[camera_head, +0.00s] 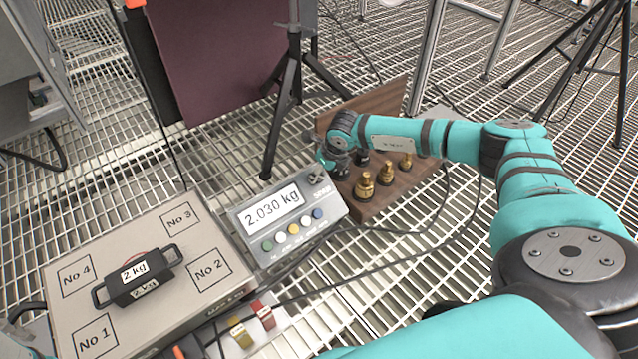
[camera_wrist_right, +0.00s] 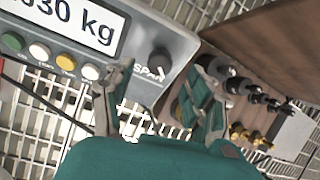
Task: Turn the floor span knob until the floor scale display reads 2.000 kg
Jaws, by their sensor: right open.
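The floor scale display (camera_head: 271,207) sits on a grey indicator box and reads 2.030 kg. In the right wrist view the display (camera_wrist_right: 75,22) is cut off and shows "030 kg". The black span knob (camera_wrist_right: 159,62), marked SPAN, is on the box's right part; it also shows in the head view (camera_head: 316,178). My right gripper (camera_wrist_right: 163,72) is open, with one finger on either side of the knob in that view; I cannot tell whether they touch it. In the head view the right gripper (camera_head: 328,163) is just above the knob.
A 2 kg weight (camera_head: 137,276) rests on the scale platform (camera_head: 200,300) at left. A wooden rack (camera_head: 385,195) with brass weights stands right of the box. Black tripod legs (camera_head: 282,110) rise behind the box. Cables cross the grating.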

